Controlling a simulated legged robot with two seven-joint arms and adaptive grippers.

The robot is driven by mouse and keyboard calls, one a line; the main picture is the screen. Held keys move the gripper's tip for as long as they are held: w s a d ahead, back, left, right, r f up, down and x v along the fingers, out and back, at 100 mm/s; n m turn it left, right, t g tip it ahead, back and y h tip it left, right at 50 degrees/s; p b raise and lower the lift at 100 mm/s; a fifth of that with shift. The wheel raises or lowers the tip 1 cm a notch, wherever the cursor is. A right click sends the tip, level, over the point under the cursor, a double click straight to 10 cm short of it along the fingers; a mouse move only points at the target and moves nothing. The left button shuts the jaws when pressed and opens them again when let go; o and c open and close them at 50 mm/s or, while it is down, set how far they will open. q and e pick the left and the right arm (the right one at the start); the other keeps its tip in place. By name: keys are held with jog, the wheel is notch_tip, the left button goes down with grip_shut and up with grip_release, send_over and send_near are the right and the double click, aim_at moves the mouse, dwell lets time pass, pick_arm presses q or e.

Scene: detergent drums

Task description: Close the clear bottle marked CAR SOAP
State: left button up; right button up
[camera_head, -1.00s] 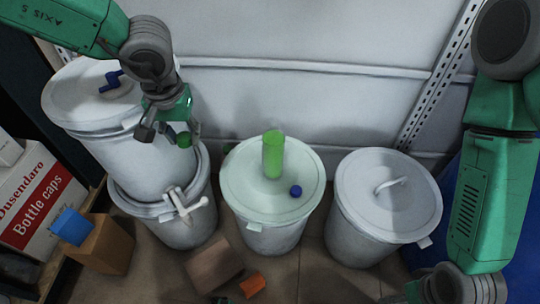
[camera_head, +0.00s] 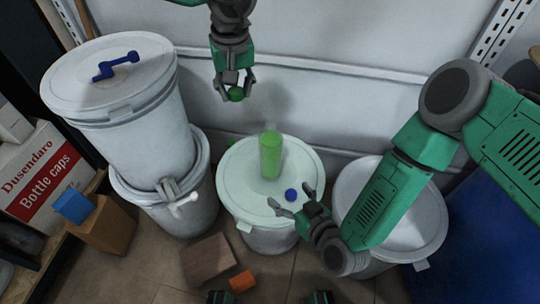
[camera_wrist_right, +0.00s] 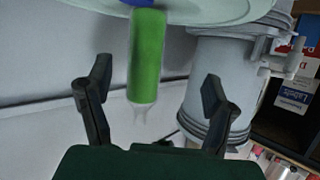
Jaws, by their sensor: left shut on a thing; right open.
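A clear bottle with green contents (camera_head: 270,155) stands upright on the pale lid of the middle drum. Its marking cannot be read, and its clear neck (camera_wrist_right: 143,112) shows no cap in the right wrist view. My left gripper (camera_head: 235,97) is shut on a small green cap (camera_head: 236,93), held behind and left of the bottle. My right gripper (camera_head: 290,203) is open and empty in front of the bottle, by a small blue cap (camera_head: 291,195) on the lid. In the right wrist view the bottle (camera_wrist_right: 148,55) shows between the open fingers, with no contact visible.
The middle drum (camera_head: 237,190) carries the bottle. Stacked drums (camera_head: 140,150) stand left, with a blue handle (camera_head: 116,66) on top. Another drum (camera_head: 420,215) stands right, partly behind my right arm. Brown boxes (camera_head: 105,228) and an orange block (camera_head: 242,281) lie on the floor.

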aim_at(267, 138)
pick_arm(q)
jog(key=d+f+n, duration=0.1)
jog(key=d, duration=0.6)
jog(key=shift+w+d+f, duration=0.2)
jog(key=shift+w+d, duration=0.15)
pick_arm(e)
jog(key=w+a+r+t, duration=0.1)
jog(key=w+r+t, duration=0.3)
jog(key=shift+w+a+r+m+t+h, duration=0.15)
jog(key=shift+r+m+t+h, duration=0.15)
jog(key=shift+m, duration=0.1)
jog(key=shift+w+a, duration=0.3)
jog(key=shift+w, duration=0.05)
pick_arm(q)
jog(key=shift+a, duration=0.15)
pick_arm(e)
jog(key=x, duration=1.1)
jog(key=shift+f, duration=0.1)
